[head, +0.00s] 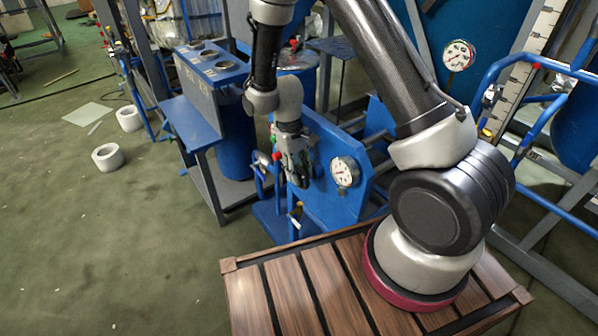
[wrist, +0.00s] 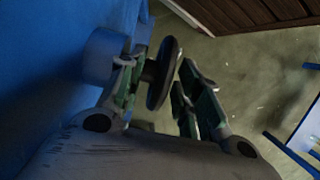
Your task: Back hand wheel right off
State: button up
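A dark round hand wheel (wrist: 163,74) shows nearly edge-on in the wrist view, on a short stem from a round blue fitting (wrist: 104,56). My gripper (wrist: 166,68) is open, its green-padded fingers on either side of the wheel. The left finger is close to the wheel on the fitting's side; I cannot tell whether it touches. A gap shows between the wheel and the right finger. In the head view my gripper (head: 296,172) points down beside a blue panel (head: 318,190), and I cannot make out the gripped-side wheel there.
A pressure gauge (head: 345,172) is on the blue panel close to my gripper. A blue stand (head: 215,85) with round openings is behind to the left. White rolls (head: 108,157) lie on the green floor, which is largely clear at left.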

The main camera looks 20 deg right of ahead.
jog(key=v, duration=1.2)
